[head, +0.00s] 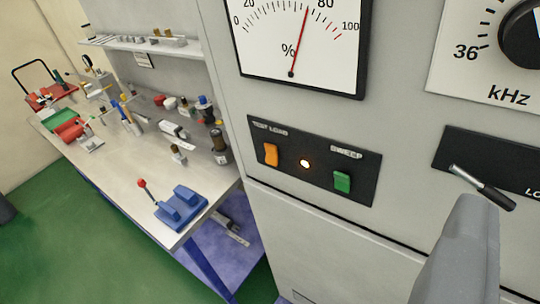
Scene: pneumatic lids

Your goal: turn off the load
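A grey cabinet front holds a black panel (314,193) marked TEST LOAD and SWEEP.
A % meter (300,40) reads a little under 80. A kHz dial (522,35) is at upper right. A workbench (125,185) with a blue vise-like device (181,207), tools and small parts stands left. Green floor (60,250) is open at lower left.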

